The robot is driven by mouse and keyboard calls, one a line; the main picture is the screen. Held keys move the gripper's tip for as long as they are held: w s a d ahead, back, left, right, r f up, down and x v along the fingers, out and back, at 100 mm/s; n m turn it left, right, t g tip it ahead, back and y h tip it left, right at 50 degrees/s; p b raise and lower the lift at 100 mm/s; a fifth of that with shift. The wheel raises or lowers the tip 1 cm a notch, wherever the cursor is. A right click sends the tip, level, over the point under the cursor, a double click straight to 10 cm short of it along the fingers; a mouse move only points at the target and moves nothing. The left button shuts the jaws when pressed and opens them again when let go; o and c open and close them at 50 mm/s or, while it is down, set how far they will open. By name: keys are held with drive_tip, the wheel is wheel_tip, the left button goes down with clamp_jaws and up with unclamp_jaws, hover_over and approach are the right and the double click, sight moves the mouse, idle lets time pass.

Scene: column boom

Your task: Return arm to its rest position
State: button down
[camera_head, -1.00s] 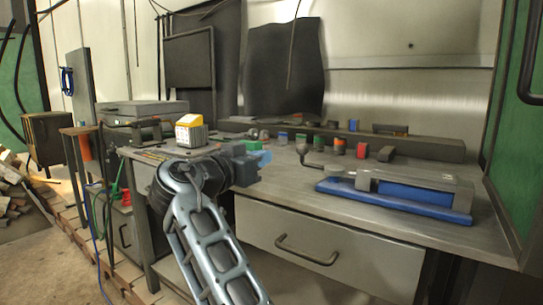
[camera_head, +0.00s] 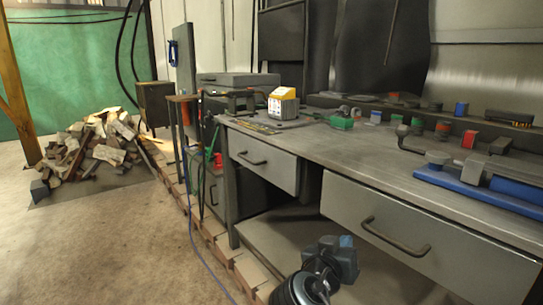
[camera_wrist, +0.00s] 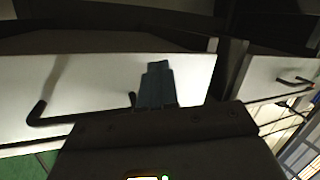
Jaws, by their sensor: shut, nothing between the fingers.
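The workbench (camera_head: 350,160) stands to the right, apart from the gripper as far as I can tell.
A drawer with a dark handle (camera_head: 397,237) projects near my gripper; another drawer (camera_head: 262,162) is further left. A lower shelf (camera_head: 285,235) lies under the bench. A blue cable (camera_head: 194,240) reaches the floor. A woodpile (camera_head: 95,145) stands back left. The floor at left is clear.

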drive_tip(key=s+d+f+n+y, duration=0.2)
drive_tip(key=s+f+n+y, duration=0.25)
drive_tip(key=s+f, duration=1)
drive_tip(key=s+d+f+y, duration=0.2)
drive_tip(key=s+y, duration=0.2)
drive_tip(key=s, duration=1.6)
drive_tip(key=s+d+r+t, duration=0.2)
drive_tip(key=s+r, duration=1.2)
drive_tip(key=s, duration=0.3)
wheel_tip(320, 180, up, 18)
drive_tip(key=p, duration=1.8)
drive_tip(key=shift+w+a+r+m, duration=0.15)
drive_tip(key=shift+w+a+m, duration=0.05)
drive_tip(key=shift+w+m, duration=0.15)
